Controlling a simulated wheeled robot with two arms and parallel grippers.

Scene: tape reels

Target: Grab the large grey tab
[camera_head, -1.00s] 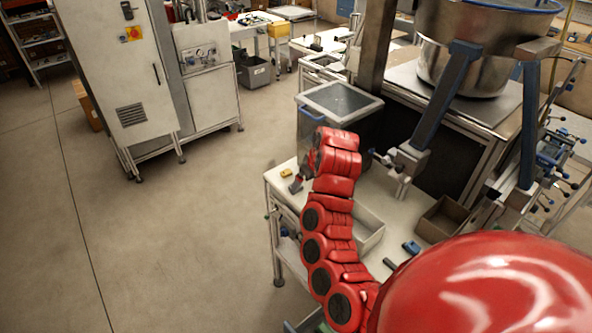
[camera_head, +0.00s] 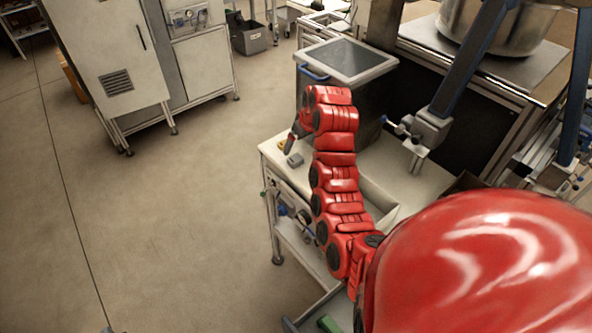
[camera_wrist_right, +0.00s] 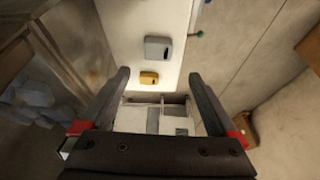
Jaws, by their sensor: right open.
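The large grey tab (camera_head: 295,160) lies flat on the white table top near its left corner. My right gripper (camera_head: 294,138) is at the end of the red arm, close to the yellow tab and behind the grey one. In the right wrist view, its two fingers (camera_wrist_right: 158,76) are spread apart with nothing held. There the yellow tab (camera_wrist_right: 149,78) shows between the fingertips, and the grey tab (camera_wrist_right: 158,48) shows above it, ahead of the fingers. My left gripper is out of view.
A pale open tray (camera_head: 378,204) lies right of the arm. A metal fixture (camera_head: 428,128) stands further right. The floor left of the table is clear.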

